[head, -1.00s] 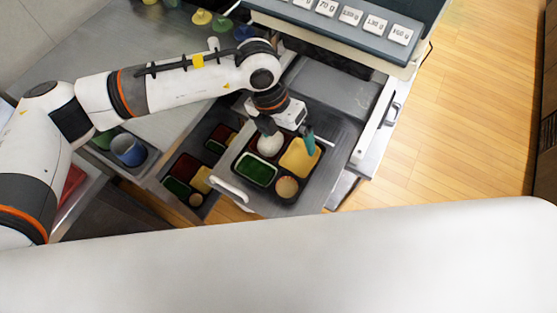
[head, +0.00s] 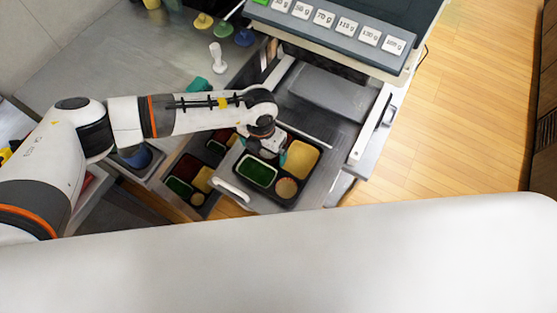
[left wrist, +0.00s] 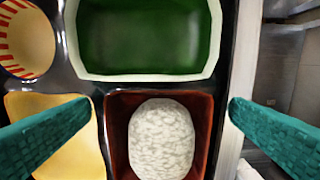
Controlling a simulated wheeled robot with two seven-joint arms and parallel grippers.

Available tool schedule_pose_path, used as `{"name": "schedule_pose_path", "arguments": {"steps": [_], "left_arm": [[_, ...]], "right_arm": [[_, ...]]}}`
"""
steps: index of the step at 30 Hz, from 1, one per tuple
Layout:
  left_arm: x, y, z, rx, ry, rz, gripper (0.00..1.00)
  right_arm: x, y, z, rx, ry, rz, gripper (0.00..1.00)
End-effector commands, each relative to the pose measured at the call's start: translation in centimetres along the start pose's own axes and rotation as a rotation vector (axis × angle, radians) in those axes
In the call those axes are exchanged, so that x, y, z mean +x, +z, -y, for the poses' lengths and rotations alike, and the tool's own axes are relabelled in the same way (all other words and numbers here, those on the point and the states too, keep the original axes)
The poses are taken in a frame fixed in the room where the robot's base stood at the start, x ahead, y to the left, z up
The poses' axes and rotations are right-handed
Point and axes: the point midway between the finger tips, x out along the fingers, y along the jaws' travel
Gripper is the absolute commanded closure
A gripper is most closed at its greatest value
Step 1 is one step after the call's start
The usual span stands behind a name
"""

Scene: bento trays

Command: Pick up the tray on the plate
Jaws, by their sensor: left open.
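The black bento tray (head: 268,191) sits on a grey metal surface (head: 318,186) at the centre of the head view. It holds a green-filled dish (head: 257,171), a yellow section (head: 303,158), a small round cup (head: 285,187) and a red-brown section with rice (left wrist: 160,138), which the gripper mostly hides in the head view. My left gripper (head: 272,150) is over the tray. In the left wrist view, its teal fingers (left wrist: 160,112) are open and apart, one over the yellow section and one beside the tray's right edge. Nothing is between them in grip. My right gripper is not in view.
A second compartment tray (head: 190,178) lies left of the first. A white handle (head: 233,190) stands at the front left of the metal surface. A raised grey slab (head: 332,97) and a row of weight-labelled cards (head: 325,18) lie behind. A blue cup (head: 137,157) stands left.

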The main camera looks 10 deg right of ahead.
Motion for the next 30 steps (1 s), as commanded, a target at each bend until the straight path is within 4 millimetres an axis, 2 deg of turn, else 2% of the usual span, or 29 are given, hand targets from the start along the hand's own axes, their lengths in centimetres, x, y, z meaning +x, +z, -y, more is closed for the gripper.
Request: {"name": "schedule_pose_path", "arguments": {"steps": [4, 11, 18, 26, 30], "left_arm": [[1.2, 0.0, 0.0, 0.0, 0.0, 0.0, 0.0], [1.4, 0.0, 0.0, 0.001, 0.0, -0.001, 0.02], [1.3, 0.0, 0.0, 0.0, 0.0, -0.001, 0.4], [1.0, -0.1, 0.0, 0.0, 0.001, -0.003, 0.4], [-0.7, -0.1, 0.0, 0.002, 0.001, -0.005, 0.4]], "right_arm": [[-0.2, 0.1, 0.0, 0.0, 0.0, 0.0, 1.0], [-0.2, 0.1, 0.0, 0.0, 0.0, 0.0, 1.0], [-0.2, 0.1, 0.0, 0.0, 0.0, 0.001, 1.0], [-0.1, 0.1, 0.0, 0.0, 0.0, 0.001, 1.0], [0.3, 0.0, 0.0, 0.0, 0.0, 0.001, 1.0]]}}
